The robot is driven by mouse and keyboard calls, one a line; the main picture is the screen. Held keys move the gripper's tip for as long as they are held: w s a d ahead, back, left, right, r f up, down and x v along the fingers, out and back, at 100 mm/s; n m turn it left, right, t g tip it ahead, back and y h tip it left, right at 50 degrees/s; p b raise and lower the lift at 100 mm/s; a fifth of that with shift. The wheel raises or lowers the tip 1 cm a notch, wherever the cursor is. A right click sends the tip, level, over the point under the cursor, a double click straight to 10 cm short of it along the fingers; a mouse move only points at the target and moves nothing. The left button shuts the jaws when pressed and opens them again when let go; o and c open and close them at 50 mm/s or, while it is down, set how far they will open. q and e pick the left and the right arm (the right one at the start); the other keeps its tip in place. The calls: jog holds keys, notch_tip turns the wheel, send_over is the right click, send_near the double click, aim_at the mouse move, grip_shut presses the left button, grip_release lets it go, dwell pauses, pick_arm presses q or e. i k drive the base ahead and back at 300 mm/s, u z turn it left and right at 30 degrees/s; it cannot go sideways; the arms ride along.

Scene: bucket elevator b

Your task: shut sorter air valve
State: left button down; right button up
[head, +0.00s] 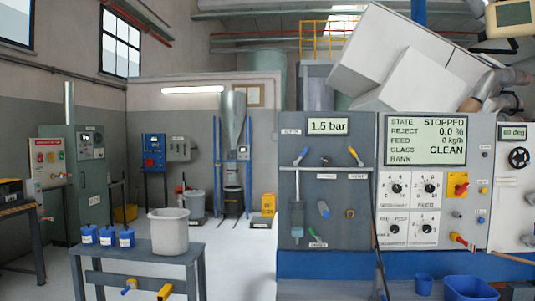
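A grey air panel (338,205) stands right of centre, with a display (327,126) reading 1.5 bar. A blue-handled lever (301,157) is at its upper left and a yellow-handled lever (354,155) at its upper right, both tilted. A green-handled lever (316,235) sits low on it, above a small label. The small labels are too blurred to read surely, so I cannot tell which lever is the sorter air valve. The sorter screen (426,139) reads STATE STOPPED, REJECT 0.0 %, FEED 0 kg/h, GLASS CLEAN. Neither gripper is in view.
A bench (145,262) with a grey bucket (168,231) and several blue canisters (108,236) stands at left front. The pale floor (240,265) between bench and panel is clear. Large tilted white boxes (395,65) overhang the sorter.

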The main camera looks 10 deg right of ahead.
aim_at(296, 163)
jog(key=z, duration=0.2)
jog(key=i, duration=0.9)
jog(key=z, duration=1.1)
jog(key=i, duration=0.4)
jog(key=z, duration=0.45)
